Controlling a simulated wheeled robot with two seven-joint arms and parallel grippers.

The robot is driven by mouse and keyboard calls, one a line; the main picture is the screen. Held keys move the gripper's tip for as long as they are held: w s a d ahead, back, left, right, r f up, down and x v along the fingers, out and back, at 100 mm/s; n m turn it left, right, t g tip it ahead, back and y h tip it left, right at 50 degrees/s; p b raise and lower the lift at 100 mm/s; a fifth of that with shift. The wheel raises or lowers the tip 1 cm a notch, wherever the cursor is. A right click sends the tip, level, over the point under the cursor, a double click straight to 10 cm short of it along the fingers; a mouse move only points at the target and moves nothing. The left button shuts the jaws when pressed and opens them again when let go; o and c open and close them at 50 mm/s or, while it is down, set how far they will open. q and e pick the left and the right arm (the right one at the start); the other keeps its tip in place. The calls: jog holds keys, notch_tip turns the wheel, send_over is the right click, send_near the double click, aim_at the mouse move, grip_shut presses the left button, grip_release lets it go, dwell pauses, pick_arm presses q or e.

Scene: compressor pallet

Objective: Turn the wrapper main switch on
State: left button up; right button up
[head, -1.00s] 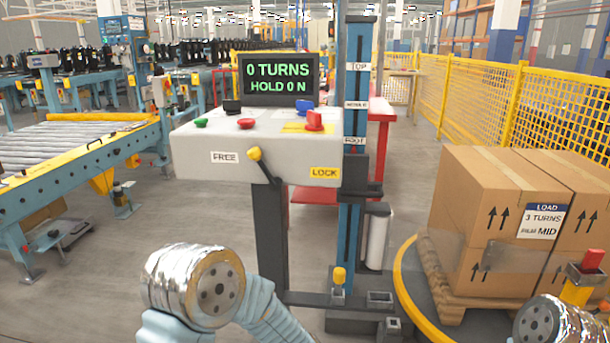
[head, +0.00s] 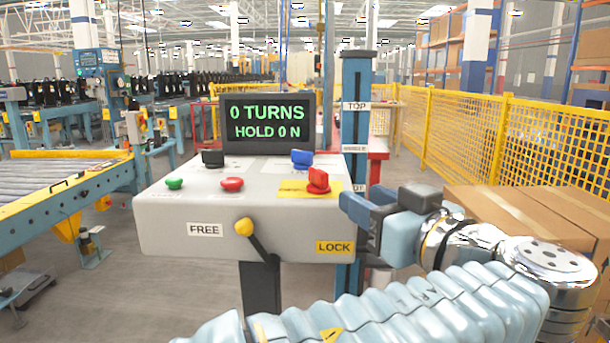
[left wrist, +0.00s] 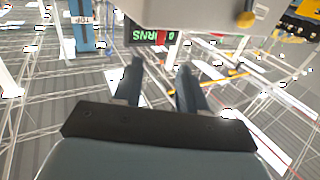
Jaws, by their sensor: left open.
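The red rotary switch (head: 318,180) stands on a yellow plate on top of the grey control box (head: 185,218). My left gripper (head: 352,204) is open beside the box's right end, just right of the red switch and apart from it as far as I can tell. Its two fingers (left wrist: 160,70) show empty in the left wrist view, with the underside or side of the box (left wrist: 190,12) above them. The display (head: 268,123) reads "0 TURNS, HOLD 0 N". My right gripper is not in view.
The box also carries a blue knob (head: 302,159), a black knob (head: 212,158), a green button (head: 174,183) and a red button (head: 232,184). A yellow-tipped lever (head: 244,227) is on its front between FREE and LOCK. The blue mast (head: 355,130) stands behind; cartons (head: 520,212) are at right.

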aim_at(326, 178)
pick_arm(q)
jog(key=p+x, duration=0.3)
jog(key=x, duration=1)
jog(key=shift+w+a, duration=0.2)
jog(key=shift+f, duration=0.1)
grip_shut()
